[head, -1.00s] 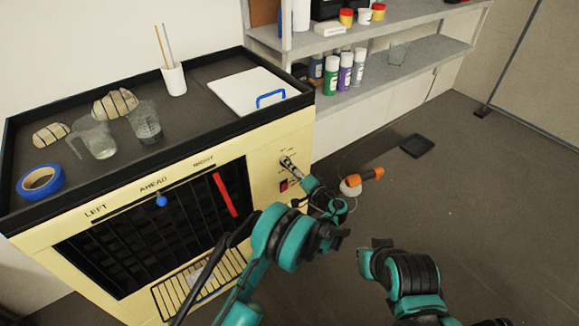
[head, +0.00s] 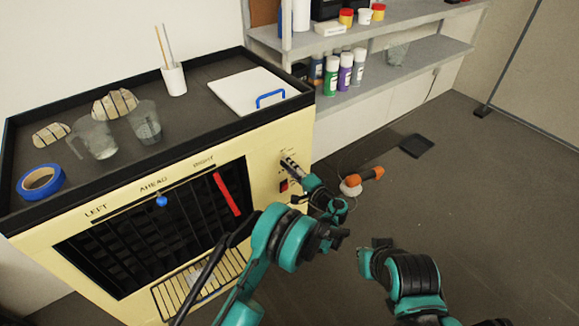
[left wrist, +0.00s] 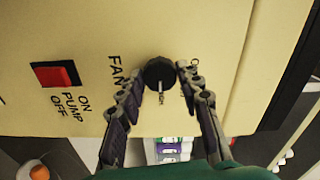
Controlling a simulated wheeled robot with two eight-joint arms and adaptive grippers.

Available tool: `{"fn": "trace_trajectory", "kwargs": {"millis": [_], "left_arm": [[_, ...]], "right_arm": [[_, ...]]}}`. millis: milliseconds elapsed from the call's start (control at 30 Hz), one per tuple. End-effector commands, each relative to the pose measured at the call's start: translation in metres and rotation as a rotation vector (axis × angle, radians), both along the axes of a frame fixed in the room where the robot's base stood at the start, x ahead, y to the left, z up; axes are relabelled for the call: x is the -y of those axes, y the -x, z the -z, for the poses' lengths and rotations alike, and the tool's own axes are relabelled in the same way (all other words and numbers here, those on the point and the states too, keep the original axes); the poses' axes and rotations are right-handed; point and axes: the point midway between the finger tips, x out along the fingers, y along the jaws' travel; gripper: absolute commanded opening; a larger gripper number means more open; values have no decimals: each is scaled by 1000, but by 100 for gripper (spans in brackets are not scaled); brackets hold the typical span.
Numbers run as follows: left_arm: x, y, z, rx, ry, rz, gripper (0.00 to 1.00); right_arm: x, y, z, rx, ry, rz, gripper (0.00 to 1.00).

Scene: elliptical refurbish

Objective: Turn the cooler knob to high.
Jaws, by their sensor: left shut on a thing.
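The cooler (head: 262,146) is a cream cabinet with a black top rim and a dark front grille. Its round black knob (left wrist: 158,72) shows in the left wrist view beside the word FAN, with a white pointer line toward the bottom of that view. Small lettering by the pointer's end is partly readable at best. My left gripper (left wrist: 165,76) is shut on the knob, one finger on each side. In the head view the left gripper (head: 290,164) is at the cooler's front right and hides the knob.
A red pump switch (left wrist: 55,75) sits near the knob. On the cooler's top are blue tape (head: 40,181), jugs and a white board (head: 245,92).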

Motion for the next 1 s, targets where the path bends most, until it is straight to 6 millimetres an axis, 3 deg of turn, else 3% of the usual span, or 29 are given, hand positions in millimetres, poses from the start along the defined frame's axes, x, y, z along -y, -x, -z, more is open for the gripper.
{"fn": "trace_trajectory", "kwargs": {"millis": [33, 67, 100, 133, 533, 1000], "left_arm": [[0, 0, 0, 0, -1, 1, 6], [0, 0, 0, 0, -1, 1, 43], [0, 0, 0, -1, -1, 0, 54], [0, 0, 0, 0, 0, 0, 56], [6, 7, 0, 0, 0, 2, 56], [60, 81, 0, 0, 0, 3, 56]], "right_arm": [[0, 0, 0, 0, 0, 0, 0], [0, 0, 0, 0, 0, 0, 0], [0, 0, 0, 0, 0, 0, 0], [0, 0, 0, 0, 0, 0, 0], [0, 0, 0, 0, 0, 0, 0], [0, 0, 0, 0, 0, 0, 0]]}}
